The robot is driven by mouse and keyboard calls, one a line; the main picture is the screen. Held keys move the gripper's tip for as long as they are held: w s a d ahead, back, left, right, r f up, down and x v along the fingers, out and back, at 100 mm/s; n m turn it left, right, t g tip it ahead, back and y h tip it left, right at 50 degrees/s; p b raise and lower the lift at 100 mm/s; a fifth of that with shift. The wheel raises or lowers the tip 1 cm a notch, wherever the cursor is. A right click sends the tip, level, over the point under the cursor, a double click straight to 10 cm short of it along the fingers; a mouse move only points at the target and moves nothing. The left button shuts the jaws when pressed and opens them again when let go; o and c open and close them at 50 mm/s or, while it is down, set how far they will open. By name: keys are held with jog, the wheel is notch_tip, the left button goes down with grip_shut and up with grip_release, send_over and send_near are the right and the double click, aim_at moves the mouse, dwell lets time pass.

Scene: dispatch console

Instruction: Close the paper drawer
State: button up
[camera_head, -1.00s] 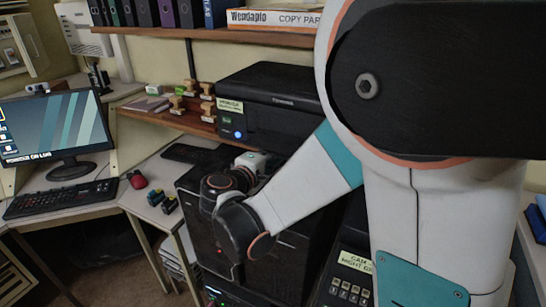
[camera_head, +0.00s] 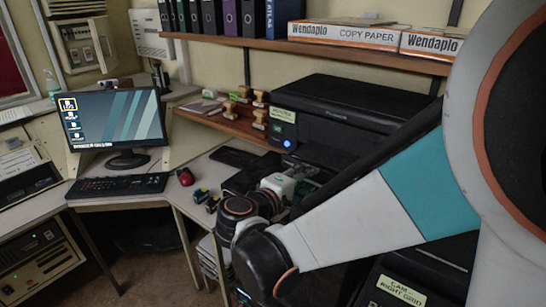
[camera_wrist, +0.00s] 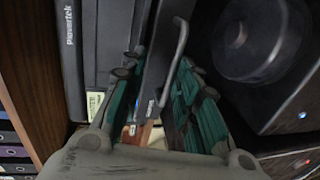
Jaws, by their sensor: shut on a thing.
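The black printer (camera_head: 335,115) sits under the wall shelf in the head view. In the wrist view its dark face (camera_wrist: 75,60) runs up the left side, turned on end. A dark panel with a grey bar handle (camera_wrist: 178,65), seemingly the paper drawer's front, lies between my gripper's two teal-padded fingers (camera_wrist: 158,85). My gripper is shut on this drawer part; the exact contact is hard to see. In the head view my wrist is in front of the printer's lower left, and the fingertips and drawer are hidden there.
A dark unit with a large round part (camera_wrist: 262,40) is close to the right finger in the wrist view. A small shelf with stamps (camera_head: 240,115) is left of the printer. The desk holds a monitor (camera_head: 112,122), keyboard (camera_head: 117,186) and red mouse (camera_head: 185,176). Copy paper boxes (camera_head: 350,33) lie above.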

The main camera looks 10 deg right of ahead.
jog(key=shift+o, duration=0.3)
jog(key=shift+p+v, duration=0.3)
jog(key=shift+v, duration=1.35)
jog(key=o, duration=1.2)
jog(key=p+v, duration=0.1)
jog(key=v, duration=1.1)
jog(key=shift+a+r+p, duration=0.2)
jog(key=shift+a+p, duration=0.05)
jog(key=shift+p, duration=0.15)
jog(key=shift+s, duration=0.1)
